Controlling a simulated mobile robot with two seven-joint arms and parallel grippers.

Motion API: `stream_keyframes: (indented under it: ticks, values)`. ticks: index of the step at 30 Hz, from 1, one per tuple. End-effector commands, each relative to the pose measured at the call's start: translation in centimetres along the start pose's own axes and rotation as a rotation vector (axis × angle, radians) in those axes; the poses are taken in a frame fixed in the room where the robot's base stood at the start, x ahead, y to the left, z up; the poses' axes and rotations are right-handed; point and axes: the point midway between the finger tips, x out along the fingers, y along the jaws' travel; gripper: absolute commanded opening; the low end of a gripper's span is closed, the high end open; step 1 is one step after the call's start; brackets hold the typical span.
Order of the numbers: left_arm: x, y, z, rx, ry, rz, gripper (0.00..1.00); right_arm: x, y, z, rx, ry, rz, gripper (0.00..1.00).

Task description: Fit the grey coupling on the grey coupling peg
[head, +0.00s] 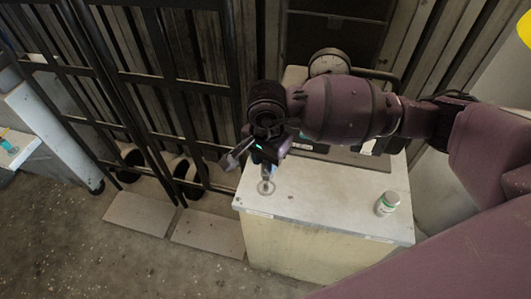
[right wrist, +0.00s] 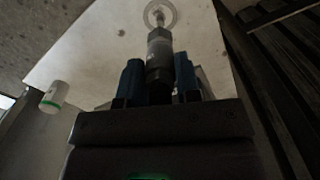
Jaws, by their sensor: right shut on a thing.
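The grey coupling (right wrist: 159,46) is held upright between the blue fingertips of my right gripper (right wrist: 160,80), which is shut on it. In the head view my right gripper (head: 267,163) is over the left end of the white-topped cabinet. The grey coupling peg (right wrist: 159,17) stands on a pale round base (head: 266,188) on the cabinet top. In the right wrist view the peg shows just beyond the coupling's end, nearly in line with it. I cannot tell whether the two touch. My left gripper is not in view.
A dark machine with a round gauge (head: 329,63) is behind, partly hidden by my arm. The top between base and bottle is clear.

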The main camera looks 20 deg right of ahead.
Motion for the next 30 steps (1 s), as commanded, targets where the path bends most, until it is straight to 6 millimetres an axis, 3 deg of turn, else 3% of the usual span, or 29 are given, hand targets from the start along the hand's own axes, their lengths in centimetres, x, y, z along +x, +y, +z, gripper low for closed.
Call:
stream_keyframes:
  ticks: [8, 30]
  values:
    - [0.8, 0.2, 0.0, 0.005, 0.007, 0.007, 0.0, 2.6, 0.0, 0.1, -0.001, -0.004, 0.003, 0.0]
    - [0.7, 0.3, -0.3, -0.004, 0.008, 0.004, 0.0, 2.2, 0.0, 0.3, -0.001, 0.0, -0.001, 0.0]
